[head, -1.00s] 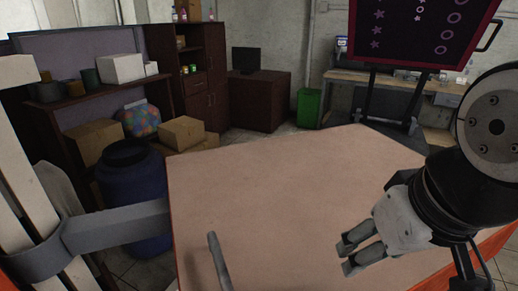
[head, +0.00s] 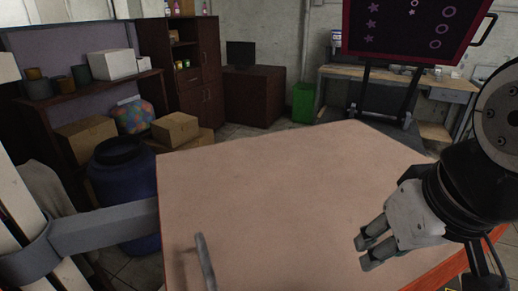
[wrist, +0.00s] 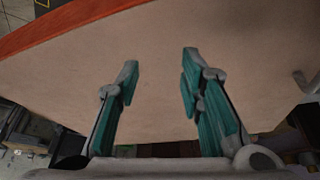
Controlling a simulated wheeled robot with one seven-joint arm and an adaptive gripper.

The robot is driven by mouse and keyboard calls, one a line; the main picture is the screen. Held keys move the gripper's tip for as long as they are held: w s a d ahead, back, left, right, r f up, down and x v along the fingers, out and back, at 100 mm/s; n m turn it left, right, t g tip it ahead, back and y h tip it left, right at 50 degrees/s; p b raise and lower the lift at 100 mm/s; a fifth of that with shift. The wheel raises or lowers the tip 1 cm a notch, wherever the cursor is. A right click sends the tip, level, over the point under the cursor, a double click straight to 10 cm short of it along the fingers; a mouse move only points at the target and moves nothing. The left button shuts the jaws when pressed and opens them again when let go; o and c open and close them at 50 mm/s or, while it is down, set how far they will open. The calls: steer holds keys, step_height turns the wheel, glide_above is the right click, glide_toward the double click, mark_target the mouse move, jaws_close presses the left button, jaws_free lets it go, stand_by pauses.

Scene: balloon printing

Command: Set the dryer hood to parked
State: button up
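The dryer hood appears to be the large flat tan panel (head: 290,190) with orange-red sides, filling the middle of the head view. A grey arm (head: 105,228) joins it to a pale post (head: 22,200) at the left. A thin grey handle rod (head: 205,262) rises at its near edge. My gripper (head: 364,253) is over the right part of the panel, apart from the handle. In the wrist view my gripper (wrist: 160,62) is open and empty, with the panel (wrist: 160,100) behind its fingers. The handle (wrist: 306,84) is at the right edge there.
A blue barrel (head: 122,185) stands left of the panel near shelves with boxes (head: 112,64). A dark red-framed screen (head: 415,28) stands behind at the right, near a workbench (head: 450,92). A green bin (head: 303,102) is at the back. Some floor shows behind the panel.

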steer(key=w+a+r+n+g+p, duration=0.1)
steer(key=w+a+r+p, duration=0.1)
steer(key=a+r+p, duration=0.25)
steer(key=n+g+y+p, duration=0.2)
steer(key=n+g+p, duration=0.15)
steer(key=p, duration=0.45)
glide_toward(208, 265)
steer(key=shift+m+g, duration=0.25)
steer(key=shift+m, duration=0.2)
steer(key=f, duration=0.5)
steer(key=a+f, duration=0.1)
steer(key=f, duration=0.2)
steer(key=shift+a+f, duration=0.15)
jaws_close()
